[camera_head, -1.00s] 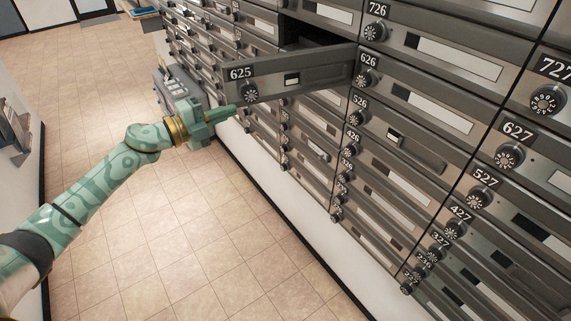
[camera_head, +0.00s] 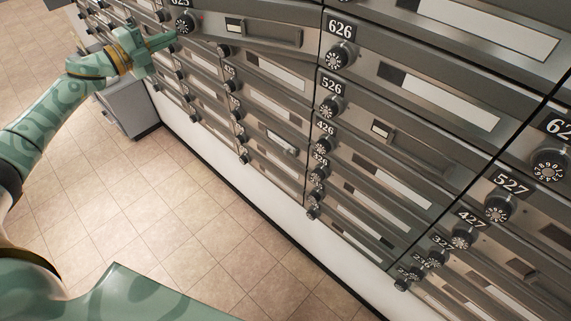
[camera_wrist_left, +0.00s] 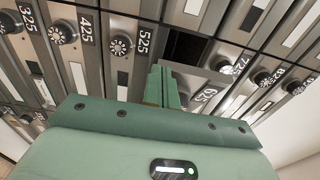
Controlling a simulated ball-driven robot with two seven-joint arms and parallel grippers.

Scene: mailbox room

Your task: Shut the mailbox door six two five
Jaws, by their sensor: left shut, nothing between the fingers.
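Mailbox door 625 (camera_head: 265,33) is a grey metal door with a dial and a small label window, at the top of the head view, its number plate cut by the picture edge. In the left wrist view its number and part of its front (camera_wrist_left: 205,88) show beside a dark opening (camera_wrist_left: 187,47), so it stands partly open. My left gripper (camera_head: 170,40) is shut and empty, its fingertips close to the dial end of the door; I cannot tell whether they touch. Its shut fingers also show in the left wrist view (camera_wrist_left: 163,88). My right gripper is out of view.
Door 626 (camera_head: 440,85) and door 526 (camera_head: 400,125) lie to the right, with more dial doors below. A grey box (camera_head: 128,105) stands against the wall beneath my left gripper. The tiled floor (camera_head: 170,210) is clear.

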